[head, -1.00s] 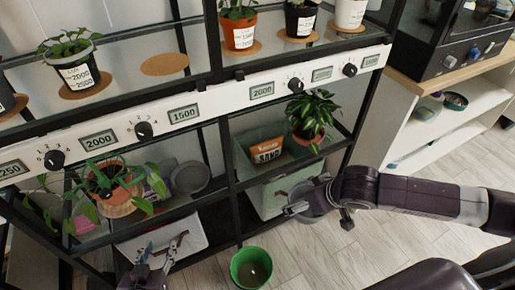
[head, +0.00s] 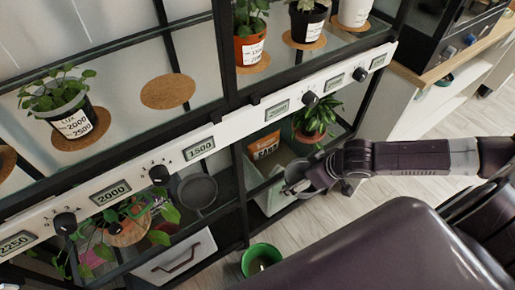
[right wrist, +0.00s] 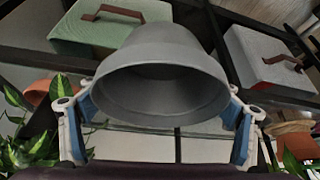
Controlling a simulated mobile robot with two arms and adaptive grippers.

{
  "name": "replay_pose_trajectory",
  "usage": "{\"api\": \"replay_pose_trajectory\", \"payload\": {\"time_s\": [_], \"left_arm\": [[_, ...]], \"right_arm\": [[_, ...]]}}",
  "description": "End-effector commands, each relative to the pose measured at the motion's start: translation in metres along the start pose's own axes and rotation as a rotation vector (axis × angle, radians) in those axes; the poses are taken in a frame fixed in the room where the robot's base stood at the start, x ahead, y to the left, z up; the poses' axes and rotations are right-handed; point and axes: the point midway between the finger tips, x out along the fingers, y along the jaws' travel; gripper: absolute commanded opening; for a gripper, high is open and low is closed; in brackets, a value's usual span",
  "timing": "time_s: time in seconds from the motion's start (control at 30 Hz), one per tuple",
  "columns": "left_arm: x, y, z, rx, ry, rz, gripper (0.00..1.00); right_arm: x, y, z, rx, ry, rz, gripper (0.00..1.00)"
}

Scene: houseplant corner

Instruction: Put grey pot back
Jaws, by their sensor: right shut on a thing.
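The grey pot (head: 319,176) is held by my right gripper (head: 302,186) in front of the rack's lower right bay. In the right wrist view the grey pot (right wrist: 165,50) fills the middle, its wide open rim towards the camera, between the two blue-padded fingers of my right gripper (right wrist: 160,108). The pot looks empty. My left gripper cannot be made out in the head view.
The rack's upper shelf holds potted plants and an empty cork mat (head: 167,92). A green pot (head: 261,258) stands on the floor.

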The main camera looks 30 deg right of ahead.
Motion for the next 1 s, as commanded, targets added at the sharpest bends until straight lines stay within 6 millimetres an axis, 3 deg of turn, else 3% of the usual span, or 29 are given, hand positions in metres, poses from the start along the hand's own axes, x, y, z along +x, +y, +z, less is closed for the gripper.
{"api": "replay_pose_trajectory", "payload": {"time_s": [0.47,0.73,0.93,1.0], "left_arm": [[-0.044,-0.003,-0.018,-0.004,0.031,-0.004,0.40],[-0.058,-0.003,-0.022,-0.005,0.038,-0.006,0.40],[-0.079,-0.004,-0.025,-0.007,0.050,-0.008,0.40],[-0.087,-0.005,-0.026,-0.007,0.054,-0.009,0.40]], "right_arm": [[0.054,-0.002,-0.097,0.000,0.008,-0.005,0.45],[0.066,-0.001,-0.117,0.000,0.004,-0.003,0.45],[0.084,-0.002,-0.149,-0.001,0.007,-0.004,0.45],[0.086,-0.001,-0.143,-0.003,0.001,-0.001,0.45]]}}
